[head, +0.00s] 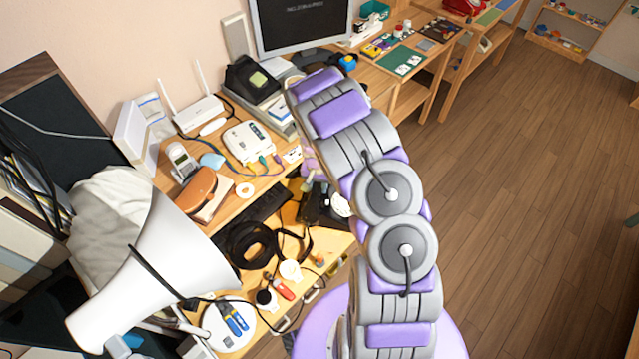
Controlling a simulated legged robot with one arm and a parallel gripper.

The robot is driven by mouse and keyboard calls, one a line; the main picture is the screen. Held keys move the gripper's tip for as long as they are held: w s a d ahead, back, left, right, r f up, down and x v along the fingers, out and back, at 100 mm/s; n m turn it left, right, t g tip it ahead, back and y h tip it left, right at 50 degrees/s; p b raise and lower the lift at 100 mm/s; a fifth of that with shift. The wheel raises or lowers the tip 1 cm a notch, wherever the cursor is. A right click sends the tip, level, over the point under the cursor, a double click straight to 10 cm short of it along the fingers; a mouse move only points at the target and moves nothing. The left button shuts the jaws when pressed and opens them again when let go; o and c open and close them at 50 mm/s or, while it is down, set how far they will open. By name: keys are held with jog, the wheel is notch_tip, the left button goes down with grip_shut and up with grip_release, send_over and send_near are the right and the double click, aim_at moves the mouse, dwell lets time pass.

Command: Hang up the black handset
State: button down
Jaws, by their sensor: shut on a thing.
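A black object with a round white part (320,207), which looks like a dial phone, sits on the lower wooden surface, partly covered by my arm. I cannot make out its handset or cradle clearly. My purple and grey arm rises from the bottom of the head view and leans up and left across the desk.
A white lamp shade (150,270) fills the lower left. A coiled black cable (250,245), red-handled tool (280,287) and blue pliers (235,318) clutter the desk. A monitor (300,22) and white router (198,113) stand behind. The wooden floor (530,190) at right is clear.

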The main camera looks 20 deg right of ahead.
jog(key=shift+a, duration=0.3)
jog(key=shift+d, duration=0.9)
jog(key=shift+a, duration=0.5)
jog(key=shift+d, duration=0.3)
jog(key=shift+a+f, duration=0.1)
jog(key=shift+a, duration=0.15)
jog(key=shift+f, duration=0.75)
jog(key=c, duration=0.6)
grip_release()
